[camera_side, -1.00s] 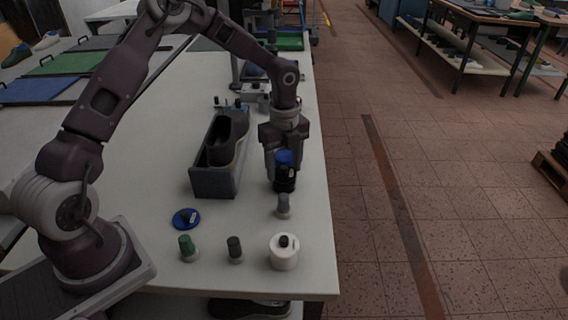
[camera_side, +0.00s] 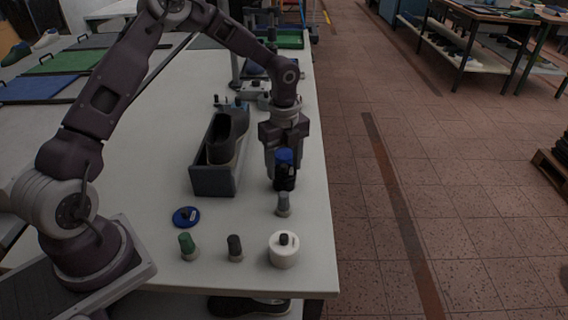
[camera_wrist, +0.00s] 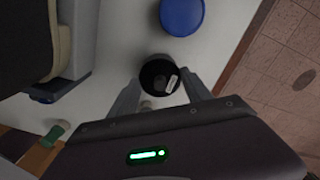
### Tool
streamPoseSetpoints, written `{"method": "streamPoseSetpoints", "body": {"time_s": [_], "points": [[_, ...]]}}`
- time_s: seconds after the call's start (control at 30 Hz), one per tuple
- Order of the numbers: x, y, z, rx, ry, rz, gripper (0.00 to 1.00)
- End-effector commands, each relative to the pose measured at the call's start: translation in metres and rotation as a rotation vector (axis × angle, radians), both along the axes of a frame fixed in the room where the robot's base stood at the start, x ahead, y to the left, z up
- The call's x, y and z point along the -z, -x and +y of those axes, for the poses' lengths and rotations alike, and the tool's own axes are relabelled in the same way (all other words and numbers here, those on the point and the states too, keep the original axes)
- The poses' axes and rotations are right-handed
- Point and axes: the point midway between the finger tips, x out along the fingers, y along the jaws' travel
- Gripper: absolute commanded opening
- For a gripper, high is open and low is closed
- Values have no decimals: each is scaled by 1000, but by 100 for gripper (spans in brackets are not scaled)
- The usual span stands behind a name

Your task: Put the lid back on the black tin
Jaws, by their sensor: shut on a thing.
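My gripper (camera_wrist: 160,88) points down at the right side of the table, its two fingers on either side of a round black lid (camera_wrist: 154,72) with a white-labelled black knob. It is shut on this lid. In the side view my gripper (camera_side: 284,168) is at the black tin (camera_side: 285,184), beyond a small grey-topped piece. In the wrist view the lid hides the tin below, so I cannot tell whether they touch. A blue round tin (camera_wrist: 182,14) stands just beyond; its blue (camera_side: 284,155) shows between my fingers in the side view.
A blue lid with a black knob (camera_side: 186,217) lies left on the table. A grey box (camera_side: 213,183) holding a dark shoe last is left of my gripper. Green (camera_side: 187,246), dark (camera_side: 235,248) and grey (camera_side: 283,206) pieces and a white tin (camera_side: 284,254) stand in front.

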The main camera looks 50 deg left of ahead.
Motion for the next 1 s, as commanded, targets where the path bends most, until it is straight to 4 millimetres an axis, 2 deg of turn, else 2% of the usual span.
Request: {"method": "streamPoseSetpoints", "body": {"time_s": [0.8,0.83,0.93,1.0], "points": [[3,0,0,0,0,0,18],[3,0,0,0,0,0,63],[3,0,0,0,0,0,82],[3,0,0,0,0,0,82]]}}
